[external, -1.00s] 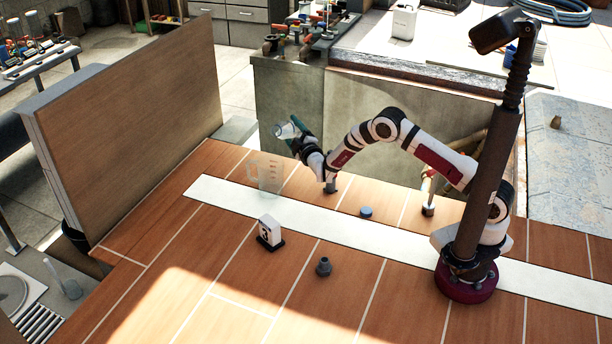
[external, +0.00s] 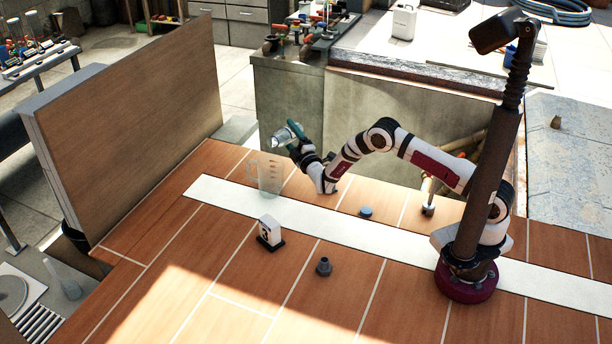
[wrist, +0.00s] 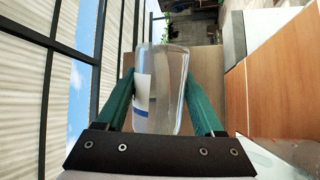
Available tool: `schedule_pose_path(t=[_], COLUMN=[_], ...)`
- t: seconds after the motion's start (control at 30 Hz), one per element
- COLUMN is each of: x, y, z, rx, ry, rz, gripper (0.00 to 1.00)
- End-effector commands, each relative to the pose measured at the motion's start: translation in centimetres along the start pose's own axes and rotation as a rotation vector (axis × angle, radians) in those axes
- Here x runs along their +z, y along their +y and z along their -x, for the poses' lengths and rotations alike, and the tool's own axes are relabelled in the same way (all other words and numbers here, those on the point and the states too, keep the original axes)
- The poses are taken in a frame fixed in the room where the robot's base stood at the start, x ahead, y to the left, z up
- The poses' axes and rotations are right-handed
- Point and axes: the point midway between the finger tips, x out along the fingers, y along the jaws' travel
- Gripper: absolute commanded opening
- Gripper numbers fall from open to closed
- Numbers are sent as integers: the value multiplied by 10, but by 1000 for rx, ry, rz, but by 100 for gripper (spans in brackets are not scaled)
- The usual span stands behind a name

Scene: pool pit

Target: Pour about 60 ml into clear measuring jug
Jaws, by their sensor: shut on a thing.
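The clear measuring jug (external: 266,177) stands upright on the wooden deck, at the far end of the white strip. My gripper (external: 291,133) is shut on a clear bottle (external: 281,138) and holds it tilted above the jug. In the wrist view the bottle (wrist: 162,95) lies between the two green fingers (wrist: 163,100), with a white and blue label on its left side. I cannot make out the liquid level, or whether any liquid is flowing from the bottle.
A white block with a dark base (external: 270,231) and a small grey fitting (external: 323,266) stand nearer the camera. A blue-grey cap (external: 366,211) lies right of the jug. A tall wooden panel (external: 135,125) rises at left.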

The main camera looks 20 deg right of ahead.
Motion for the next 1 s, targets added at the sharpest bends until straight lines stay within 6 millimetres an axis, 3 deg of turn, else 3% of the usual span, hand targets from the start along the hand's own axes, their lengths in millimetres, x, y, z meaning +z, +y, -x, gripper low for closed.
schedule_pose_path(t=[1.0], x=[5], y=[0], z=[-1], rx=[40], ry=[27], rz=[94], gripper=[5])
